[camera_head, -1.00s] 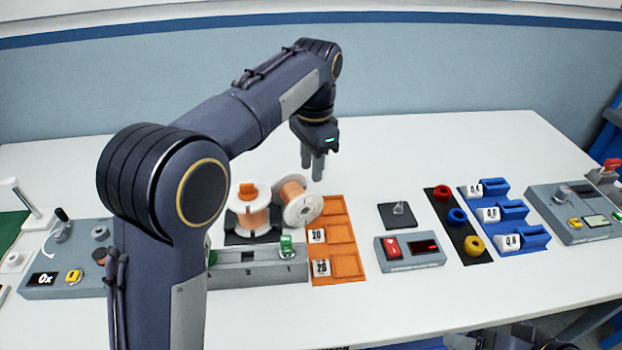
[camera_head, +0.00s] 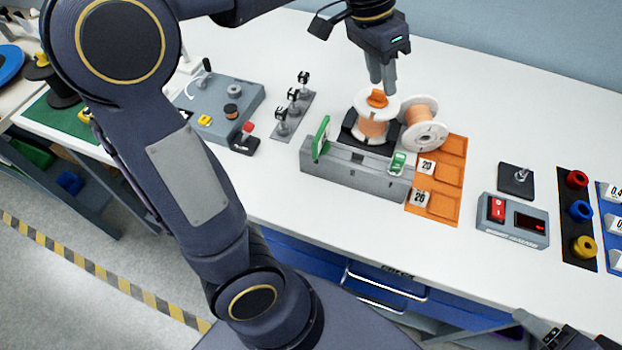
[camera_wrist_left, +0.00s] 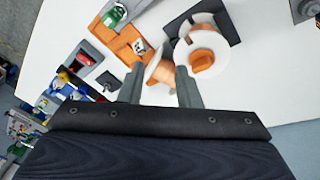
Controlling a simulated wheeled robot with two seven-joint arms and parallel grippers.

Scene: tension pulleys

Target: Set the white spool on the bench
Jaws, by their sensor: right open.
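Two spools with white flanges and copper-coloured wire are near the middle of the white bench (camera_head: 300,222). One spool (camera_head: 373,128) stands upright on a black base, with an orange knob on top. The other spool (camera_head: 421,122) lies on its side to its right, by the far end of an orange tray (camera_head: 435,187). My left gripper (camera_head: 383,76) is just above and behind the upright spool. In the left wrist view its fingers (camera_wrist_left: 158,90) are apart, with the lying spool (camera_wrist_left: 160,66) showing beyond the gap. My right gripper (camera_head: 562,335) is open at the bottom right.
A grey block (camera_head: 355,175) with green levers stands in front of the spools. A red-switch box (camera_head: 512,220) and black ring board (camera_head: 578,220) are to the right; a grey control box (camera_head: 222,108) is to the left. The front bench is clear.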

